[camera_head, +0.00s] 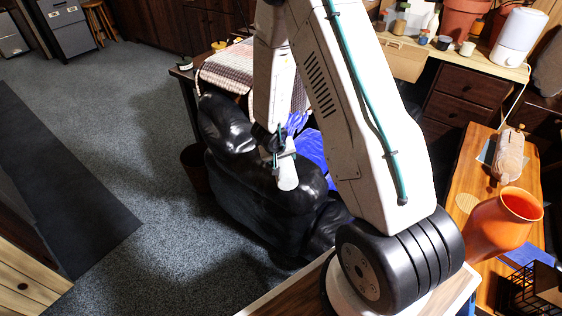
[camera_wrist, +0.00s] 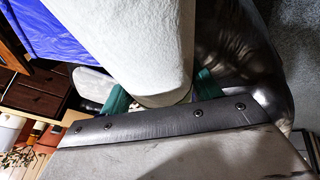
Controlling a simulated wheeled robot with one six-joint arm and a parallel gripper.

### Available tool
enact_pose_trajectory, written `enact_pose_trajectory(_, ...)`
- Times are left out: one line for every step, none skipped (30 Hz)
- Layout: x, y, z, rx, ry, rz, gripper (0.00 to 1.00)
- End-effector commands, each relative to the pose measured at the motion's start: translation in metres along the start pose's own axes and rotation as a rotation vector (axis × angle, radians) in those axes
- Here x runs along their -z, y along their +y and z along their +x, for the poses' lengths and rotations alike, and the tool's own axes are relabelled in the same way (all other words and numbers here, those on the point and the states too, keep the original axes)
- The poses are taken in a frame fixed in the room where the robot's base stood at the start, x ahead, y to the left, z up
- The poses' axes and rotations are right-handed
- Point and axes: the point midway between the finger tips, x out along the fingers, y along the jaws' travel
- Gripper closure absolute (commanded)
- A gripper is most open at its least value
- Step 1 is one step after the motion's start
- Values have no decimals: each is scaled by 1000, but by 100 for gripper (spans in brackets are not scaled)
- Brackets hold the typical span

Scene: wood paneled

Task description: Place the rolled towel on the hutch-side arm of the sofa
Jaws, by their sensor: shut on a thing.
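The rolled towel (camera_head: 288,173) is a small white roll. My gripper (camera_head: 279,153) is shut on it over the black leather sofa (camera_head: 222,130), above the sofa's near padded arm (camera_head: 262,203). I cannot tell whether the towel touches the leather. In the wrist view the towel (camera_wrist: 135,42) fills the upper middle, between the teal fingers of my gripper (camera_wrist: 160,93). Dark leather (camera_wrist: 240,65) shows to its right. A bright blue cloth (camera_head: 310,147) lies on the seat, partly behind my arm.
A desk with dark drawers (camera_head: 462,93) and a cluttered top stands at upper right. A wooden table (camera_head: 465,170) carries an orange vase (camera_head: 505,222). The grey floor (camera_head: 150,180) at left is open.

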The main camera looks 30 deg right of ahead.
Motion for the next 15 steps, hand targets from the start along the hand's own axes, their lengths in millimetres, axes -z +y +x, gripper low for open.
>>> enact_pose_trajectory(-9, -8, 8, 3, -8, -14, 66)
enact_pose_trajectory(-10, -9, 12, 3, -6, -15, 66)
enact_pose_trajectory(-12, -10, 17, 3, -6, -12, 66)
enact_pose_trajectory(-13, -10, 20, 2, -6, -12, 66)
enact_pose_trajectory(-13, -9, 22, 1, -6, -8, 66)
enact_pose_trajectory(-14, -8, 24, 1, -5, -7, 66)
enact_pose_trajectory(-14, -8, 25, 1, -5, -6, 66)
enact_pose_trajectory(-14, -7, 25, 0, -4, -4, 66)
enact_pose_trajectory(-13, -7, 25, 0, -4, -3, 66)
enact_pose_trajectory(-13, -7, 25, 0, -4, -3, 66)
enact_pose_trajectory(-13, -7, 25, 0, -4, -3, 66)
enact_pose_trajectory(-13, -7, 25, 0, -4, -3, 66)
enact_pose_trajectory(-13, -7, 25, 0, -4, -3, 66)
enact_pose_trajectory(-14, -7, 25, 1, -4, -4, 66)
enact_pose_trajectory(-14, -8, 26, 1, -4, -4, 66)
